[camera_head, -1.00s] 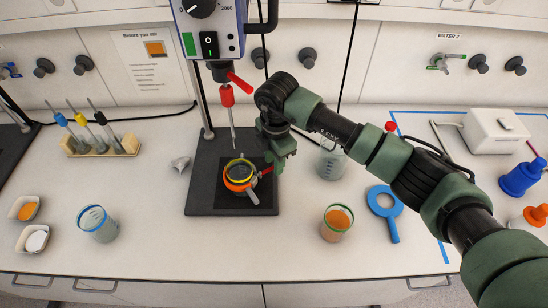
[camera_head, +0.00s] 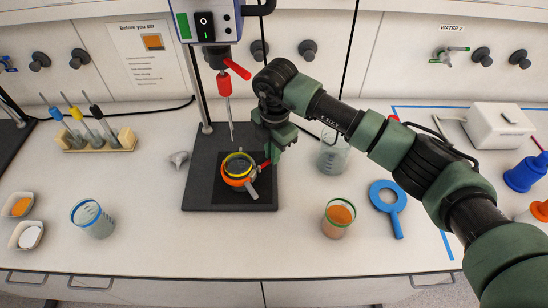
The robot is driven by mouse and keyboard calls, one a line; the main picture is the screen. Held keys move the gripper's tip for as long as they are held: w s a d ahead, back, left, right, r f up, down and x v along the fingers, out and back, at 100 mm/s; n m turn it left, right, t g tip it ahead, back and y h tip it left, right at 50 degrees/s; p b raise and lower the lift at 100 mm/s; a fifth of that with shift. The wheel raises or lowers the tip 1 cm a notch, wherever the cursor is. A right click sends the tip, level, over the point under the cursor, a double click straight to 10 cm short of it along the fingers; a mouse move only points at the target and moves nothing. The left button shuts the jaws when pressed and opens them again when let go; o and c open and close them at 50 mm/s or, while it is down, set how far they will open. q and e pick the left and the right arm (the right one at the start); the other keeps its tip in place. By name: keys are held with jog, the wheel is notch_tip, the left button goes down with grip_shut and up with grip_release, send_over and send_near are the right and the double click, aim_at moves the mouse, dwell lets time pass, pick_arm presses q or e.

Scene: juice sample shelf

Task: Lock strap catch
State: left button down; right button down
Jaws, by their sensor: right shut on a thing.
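An orange strap (camera_head: 237,181) runs around a vessel with a yellow rim (camera_head: 238,160) on the dark base plate (camera_head: 198,190) of the stirrer stand. A grey tab (camera_head: 253,194) sticks out at the strap's front right. A small red lever (camera_head: 264,166) shows at the strap's right side. My right gripper (camera_head: 271,156) reaches down beside the vessel and is shut on the red lever; its fingertips are partly hidden. Whether the catch is locked cannot be made out. My left gripper is out of view.
The stirrer shaft (camera_head: 232,125) hangs just above the vessel. A blue-rimmed beaker (camera_head: 93,219) and tube rack (camera_head: 98,141) are left. The front bench is clear.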

jog(key=n+b, duration=0.2)
jog(key=w+a+n+b, duration=0.1)
jog(key=n+b, duration=0.1)
jog(key=b, duration=0.1)
jog(key=a+n+b, duration=0.1)
jog(key=n+b, duration=0.1)
jog(key=shift+w+f, duration=0.2)
jog(key=shift+f, duration=0.05)
jog(key=shift+w+a+r+n+b, duration=0.1)
jog(key=shift+a+n+b, duration=0.3)
jog(key=shift+n+b, duration=0.75)
jog(key=shift+a+r+n+b, duration=0.1)
jog(key=shift+a+n+b, duration=0.3)
jog(key=shift+n, duration=0.45)
jog(key=c, duration=1.5)
grip_release()
jog(key=shift+d+r, duration=0.1)
